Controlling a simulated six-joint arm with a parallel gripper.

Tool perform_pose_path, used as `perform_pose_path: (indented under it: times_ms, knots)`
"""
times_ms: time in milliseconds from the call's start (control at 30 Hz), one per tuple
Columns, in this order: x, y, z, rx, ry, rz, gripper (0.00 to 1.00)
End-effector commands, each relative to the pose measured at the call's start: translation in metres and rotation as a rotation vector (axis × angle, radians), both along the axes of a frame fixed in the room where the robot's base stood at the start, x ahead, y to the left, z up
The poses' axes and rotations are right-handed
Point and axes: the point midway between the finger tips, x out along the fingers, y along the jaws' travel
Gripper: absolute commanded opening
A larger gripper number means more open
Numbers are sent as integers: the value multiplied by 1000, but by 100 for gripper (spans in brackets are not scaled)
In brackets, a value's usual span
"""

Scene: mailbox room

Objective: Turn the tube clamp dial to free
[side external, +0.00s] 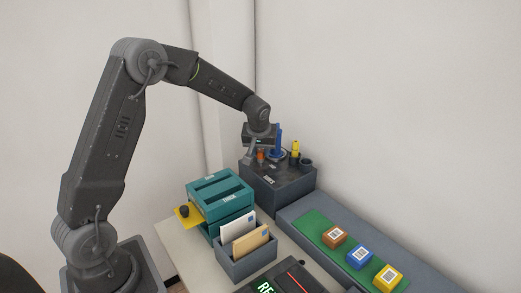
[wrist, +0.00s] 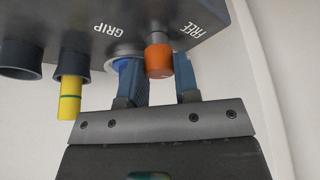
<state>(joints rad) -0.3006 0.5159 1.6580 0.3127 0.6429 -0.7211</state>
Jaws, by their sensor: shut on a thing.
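The orange dial knob (wrist: 158,62) sits on a dark box between the printed words GRIP (wrist: 110,30) and FREE (wrist: 184,30) in the wrist view. It also shows as a small orange spot (side external: 261,155) in the side view. My gripper (wrist: 157,74) has one finger on each side of the knob and is shut on it. A blue tube (side external: 279,139) stands upright close beside my gripper in the side view. In the wrist view my left finger partly covers a blue part in a pale ring. I cannot tell which word the knob points to.
A yellow tube (wrist: 70,98) stands in a dark holder beside an empty-looking one (wrist: 20,58). In the side view, teal drawers (side external: 220,188) and a letter tray (side external: 246,265) stand nearer. Several labelled blocks lie on a green mat (side external: 312,228). Walls stand close behind the box.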

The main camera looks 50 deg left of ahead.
Motion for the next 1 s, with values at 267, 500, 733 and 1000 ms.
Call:
perform_pose_path:
  times_ms: [267,500,733,1000]
  knots:
    - [0,0,0,-2,0,1,40]
    - [0,0,0,-1,0,0,54]
    - [-1,-1,5,-1,-2,-1,54]
    - [-14,-15,51,0,-5,-2,54]
